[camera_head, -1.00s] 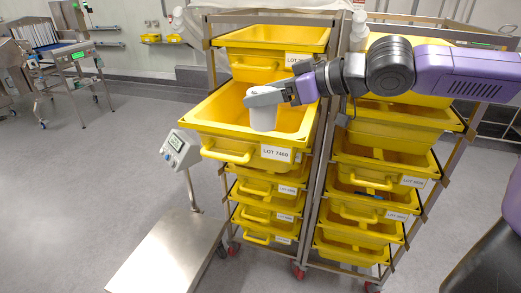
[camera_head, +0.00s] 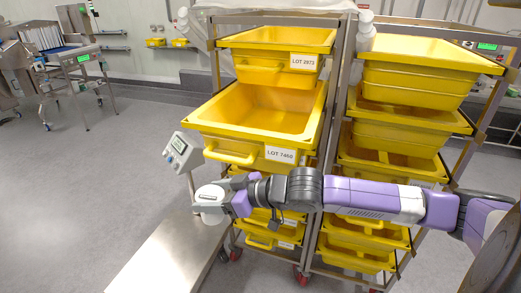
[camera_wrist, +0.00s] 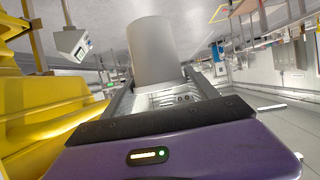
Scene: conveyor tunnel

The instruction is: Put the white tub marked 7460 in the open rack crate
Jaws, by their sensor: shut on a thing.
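My gripper (camera_head: 212,197) is shut on the white tub (camera_head: 211,216), low at the left of the left rack. It is in front of and below the open crate, at the far end of the steel scale plate. In the wrist view the tub (camera_wrist: 155,50) is a plain pale cylinder between the fingers; no marking is readable. I cannot tell whether it touches the plate. The open crate (camera_head: 207,126) is yellow, pulled forward, labelled LOT 7460. Its visible inside looks empty.
The steel scale plate (camera_head: 165,255) lies on the floor, with its display post (camera_head: 181,150) beside the crate's left corner. A second rack (camera_head: 408,103) of yellow crates stands right. Floor at left is clear.

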